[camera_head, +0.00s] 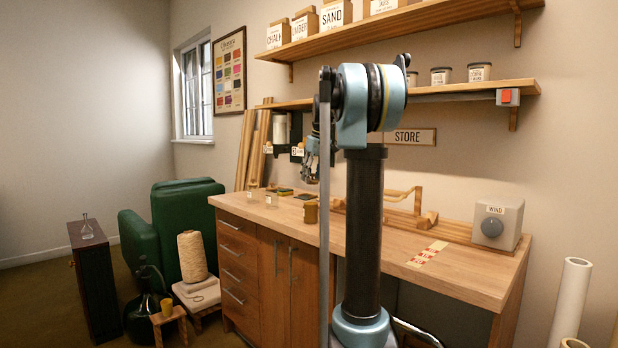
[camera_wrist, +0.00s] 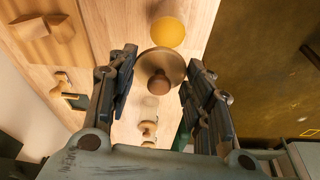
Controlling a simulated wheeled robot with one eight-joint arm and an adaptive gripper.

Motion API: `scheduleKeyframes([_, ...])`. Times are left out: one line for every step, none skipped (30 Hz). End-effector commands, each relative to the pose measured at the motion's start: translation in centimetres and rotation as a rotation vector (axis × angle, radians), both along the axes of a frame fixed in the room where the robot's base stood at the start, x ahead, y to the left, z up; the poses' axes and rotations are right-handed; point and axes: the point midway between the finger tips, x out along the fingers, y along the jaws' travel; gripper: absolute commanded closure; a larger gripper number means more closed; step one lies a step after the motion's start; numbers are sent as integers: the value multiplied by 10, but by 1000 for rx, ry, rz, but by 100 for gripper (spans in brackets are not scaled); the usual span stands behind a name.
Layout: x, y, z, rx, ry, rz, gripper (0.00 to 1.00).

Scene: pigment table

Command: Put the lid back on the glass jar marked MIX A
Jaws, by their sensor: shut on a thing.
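My gripper (camera_head: 312,178) is above the left part of the workbench in the head view. In the wrist view my gripper (camera_wrist: 158,72) is shut on a round brown lid (camera_wrist: 176,65) with a knob, its fingers at opposite edges.
A wooden stand (camera_head: 400,217) and a grey WIND box (camera_head: 497,222) are to the right. A shelf (camera_head: 450,93) hangs above.

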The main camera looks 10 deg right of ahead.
Motion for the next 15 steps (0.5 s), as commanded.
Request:
scheduleKeyframes([0,3,-3,0,0,3,66])
scheduleKeyframes([0,4,-5,0,0,5,66])
scheduleKeyframes([0,6,-8,0,0,7,66])
scheduleKeyframes([0,7,-10,0,0,8,66])
scheduleKeyframes([0,8,-12,0,0,10,66])
scheduleKeyframes([0,10,-15,0,0,11,66])
scheduleKeyframes([0,10,-18,0,0,12,66])
scheduleKeyframes([0,11,-20,0,0,14,66])
scheduleKeyframes([0,12,-24,0,0,15,66])
scheduleKeyframes([0,12,-26,0,0,16,66])
scheduleKeyframes([0,13,-28,0,0,16,66])
scheduleKeyframes([0,13,-32,0,0,16,66])
scheduleKeyframes([0,14,-34,0,0,16,66])
scheduleKeyframes([0,14,-36,-1,0,17,66])
scheduleKeyframes([0,14,-39,0,0,18,66])
